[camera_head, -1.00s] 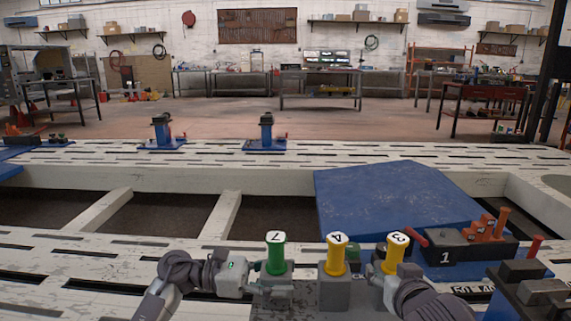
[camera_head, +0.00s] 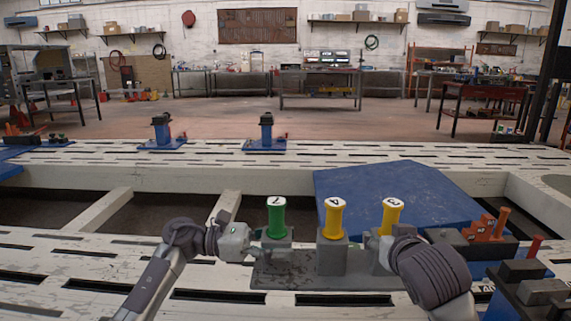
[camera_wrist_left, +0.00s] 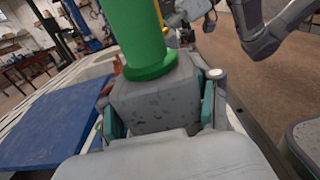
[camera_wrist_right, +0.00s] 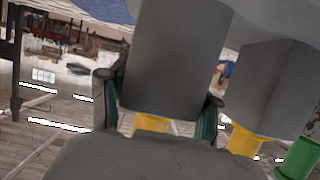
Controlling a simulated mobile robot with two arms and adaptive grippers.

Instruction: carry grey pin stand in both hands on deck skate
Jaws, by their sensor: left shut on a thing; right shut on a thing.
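The grey pin stand (camera_head: 300,277) is a flat plate with three grey blocks. They carry a green pin marked 7 (camera_head: 276,218), a yellow pin marked 4 (camera_head: 334,218) and a yellow pin marked 3 (camera_head: 391,216). My left gripper (camera_head: 258,250) is shut on the block under the green pin; the left wrist view shows its pads on both sides of that block (camera_wrist_left: 155,102). My right gripper (camera_head: 375,245) is shut on the end block at the other side, seen between the pads in the right wrist view (camera_wrist_right: 172,70). I cannot tell how far the plate is above the bench.
A blue flat panel (camera_head: 385,190) lies just beyond the stand, to the right. A dark fixture with orange parts (camera_head: 485,235) is at the right. The slotted pale frame (camera_head: 90,270) has open gaps behind it. Two blue vise-like stands (camera_head: 266,135) are farther off.

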